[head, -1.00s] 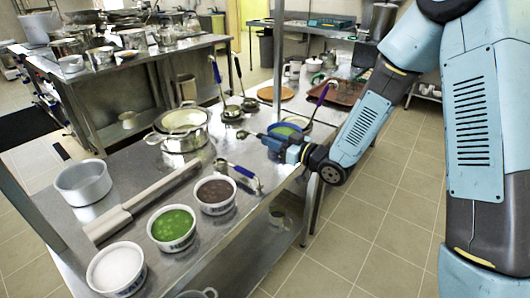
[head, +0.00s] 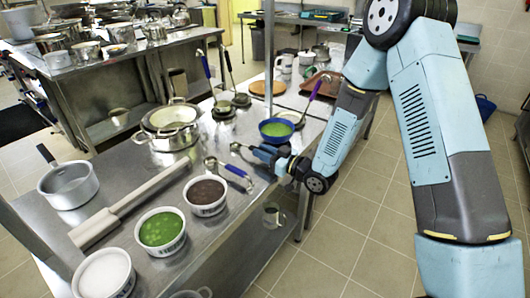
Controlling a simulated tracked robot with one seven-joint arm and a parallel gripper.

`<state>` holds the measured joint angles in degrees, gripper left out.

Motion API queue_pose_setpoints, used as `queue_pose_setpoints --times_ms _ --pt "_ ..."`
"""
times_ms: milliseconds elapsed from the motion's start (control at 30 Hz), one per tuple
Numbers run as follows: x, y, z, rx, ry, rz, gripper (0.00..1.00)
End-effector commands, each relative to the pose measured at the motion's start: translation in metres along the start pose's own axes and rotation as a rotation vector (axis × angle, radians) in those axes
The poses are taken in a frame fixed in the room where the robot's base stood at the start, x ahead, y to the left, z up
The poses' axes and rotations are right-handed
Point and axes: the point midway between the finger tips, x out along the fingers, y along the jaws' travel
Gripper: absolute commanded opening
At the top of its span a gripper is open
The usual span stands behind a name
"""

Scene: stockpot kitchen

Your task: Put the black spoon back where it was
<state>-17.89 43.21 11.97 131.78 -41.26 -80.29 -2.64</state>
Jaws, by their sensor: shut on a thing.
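My gripper (head: 262,154) is at the right-hand edge of the steel table, just in front of the blue bowl. It is shut on a dark spoon (head: 236,147), whose bowl end points left out of the jaws. The rest of the spoon is hidden by the gripper. I cannot tell whether the spoon touches the table.
The blue bowl (head: 268,136) holds green food. A pot (head: 170,143), white tubs with green (head: 161,245) and brown (head: 206,210) contents, a saucepan (head: 68,197) and a long grey bar (head: 135,201) crowd the table. A brown tray (head: 325,79) and round board (head: 266,88) lie behind.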

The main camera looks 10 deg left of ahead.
Motion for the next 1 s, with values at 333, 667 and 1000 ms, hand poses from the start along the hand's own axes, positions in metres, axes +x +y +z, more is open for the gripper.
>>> queue_pose_setpoints --times_ms 333,667,1000 --pt "0.0 0.0 0.001 0.0 0.001 -0.001 0.3" --pt "-0.001 0.002 0.001 0.0 0.001 0.003 0.5" --pt "-0.018 0.003 -0.001 0.001 0.0 0.007 0.5"
